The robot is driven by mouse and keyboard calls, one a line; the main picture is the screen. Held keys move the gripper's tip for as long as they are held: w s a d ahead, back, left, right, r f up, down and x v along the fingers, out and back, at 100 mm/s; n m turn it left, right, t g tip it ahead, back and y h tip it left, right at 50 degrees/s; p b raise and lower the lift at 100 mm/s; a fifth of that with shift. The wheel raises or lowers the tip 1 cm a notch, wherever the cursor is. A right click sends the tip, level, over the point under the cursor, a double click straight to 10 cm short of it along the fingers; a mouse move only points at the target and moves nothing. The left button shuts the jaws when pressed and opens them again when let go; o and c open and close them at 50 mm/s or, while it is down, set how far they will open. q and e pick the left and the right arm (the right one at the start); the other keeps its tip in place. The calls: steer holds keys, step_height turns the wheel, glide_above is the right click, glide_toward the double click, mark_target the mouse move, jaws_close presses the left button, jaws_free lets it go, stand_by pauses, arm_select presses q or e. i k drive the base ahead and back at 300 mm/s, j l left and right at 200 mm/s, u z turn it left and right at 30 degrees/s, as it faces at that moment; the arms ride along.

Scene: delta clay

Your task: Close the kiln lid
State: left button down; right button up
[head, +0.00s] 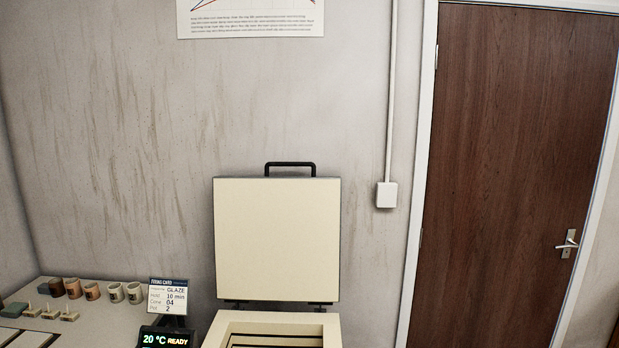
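The kiln lid (277,240) is a cream square panel standing upright, open, behind the kiln. A black handle (290,164) sits on its top edge. The kiln body (222,328) is cream, with its open top at the bottom edge of the head view; most of it is cut off below. Dark hinges (319,306) join the lid to the back of the kiln. Neither of my grippers shows in the head view.
Left of the kiln, a table (110,299) holds several small cups (114,292), a firing card (168,296) and a display (165,340) reading 20 °C READY. A wall lies behind the lid. A brown door (515,170) is at the right.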

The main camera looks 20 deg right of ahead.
mark_target(276, 239)
steer(key=i+z, duration=0.4)
steer(key=i+j+z, duration=0.15)
steer(key=z, duration=0.25)
